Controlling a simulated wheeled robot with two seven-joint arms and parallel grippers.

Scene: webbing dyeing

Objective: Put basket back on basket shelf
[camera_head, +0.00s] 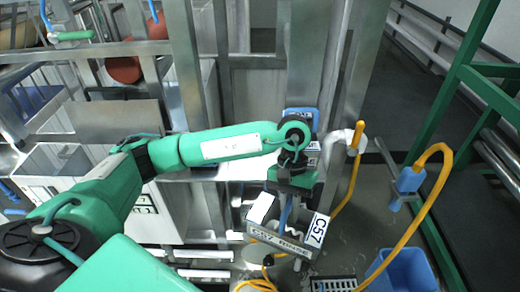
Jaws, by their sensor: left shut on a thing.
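My left gripper (287,190) hangs at the end of the green arm that comes in from the left. I cannot tell whether the box hangs free or rests on something. My right gripper is not in view. I cannot tell which structure is the basket shelf.
Metal frames and posts (188,70) stand behind and left of the arm. White tanks (50,170) and wire racks are at the left. A yellow hose (412,222), a white pipe (338,138), a blue bin (402,275) and a green frame (446,98) stand at the right.

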